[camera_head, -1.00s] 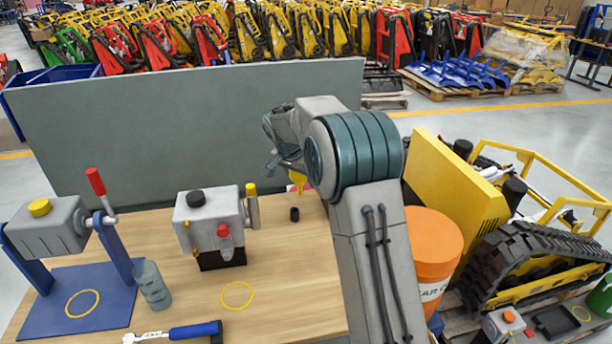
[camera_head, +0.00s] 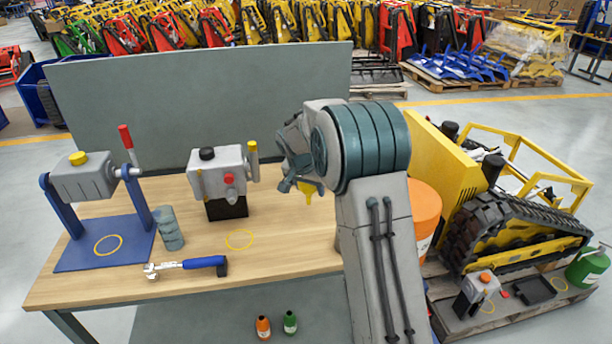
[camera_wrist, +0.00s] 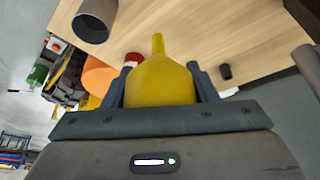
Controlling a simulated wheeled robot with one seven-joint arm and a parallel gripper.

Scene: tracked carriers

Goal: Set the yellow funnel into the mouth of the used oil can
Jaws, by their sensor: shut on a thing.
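The yellow funnel (camera_head: 308,192) is in my gripper (camera_head: 300,178), held above the right part of the wooden bench in the head view. In the wrist view the funnel (camera_wrist: 160,84) sits between the two fingers of my gripper (camera_wrist: 158,80), its narrow spout pointing away from the palm. My gripper is shut on it. A green can (camera_head: 588,268) stands on the pallet at the far right and may be the used oil can; no label on it is readable. The funnel is well apart from this can.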

